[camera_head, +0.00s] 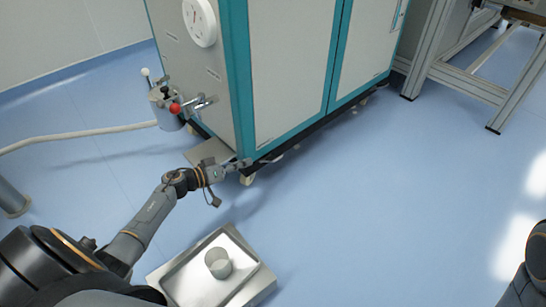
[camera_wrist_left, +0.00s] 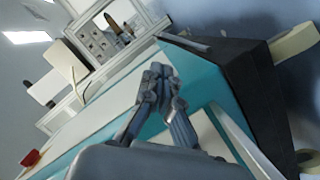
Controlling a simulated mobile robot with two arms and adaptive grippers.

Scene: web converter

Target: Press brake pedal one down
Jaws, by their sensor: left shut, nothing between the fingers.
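My left gripper (camera_head: 246,163) is at the cabinet's lower front corner, just above the near caster. Its fingers are together with nothing between them. My right gripper is out of view.
A grey plate (camera_head: 210,152) sticks out low beside the cabinet's left side. Above it is a valve unit with a red knob (camera_head: 175,108) and a pale hose (camera_head: 80,136). A metal frame (camera_head: 450,75) stands at the back right.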

